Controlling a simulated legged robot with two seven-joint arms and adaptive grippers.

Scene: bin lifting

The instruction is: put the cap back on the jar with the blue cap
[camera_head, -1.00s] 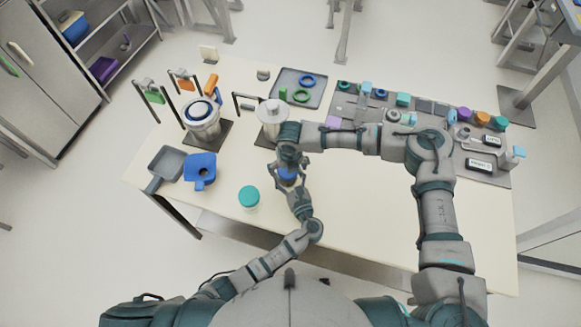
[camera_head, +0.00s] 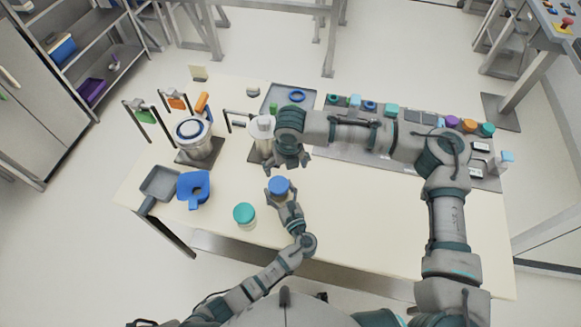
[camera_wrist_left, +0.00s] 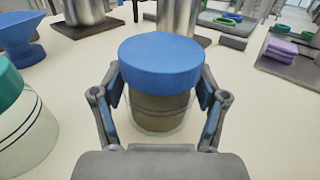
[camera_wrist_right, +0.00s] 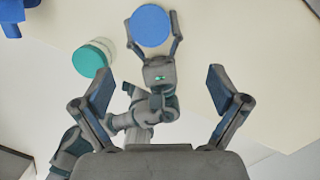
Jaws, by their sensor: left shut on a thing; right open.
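The jar with the blue cap (camera_wrist_left: 160,108) stands upright on the table, with a brown filling behind clear walls. Its blue cap (camera_head: 279,186) sits on top of the jar; how tightly cannot be told. The cap also shows in the left wrist view (camera_wrist_left: 161,60) and in the right wrist view (camera_wrist_right: 150,25). My left gripper (camera_head: 280,194) is shut on the jar, one finger on each side below the cap. My right gripper (camera_wrist_right: 160,88) is open and empty, above and beyond the jar; it also shows in the head view (camera_head: 291,162).
A teal-capped jar (camera_head: 244,214) stands left of the held jar. A blue funnel-like container (camera_head: 194,189), a grey scoop (camera_head: 159,184) and metal vessels (camera_head: 194,137) stand at left. Trays with small parts line the back. The front right of the table (camera_head: 370,220) is clear.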

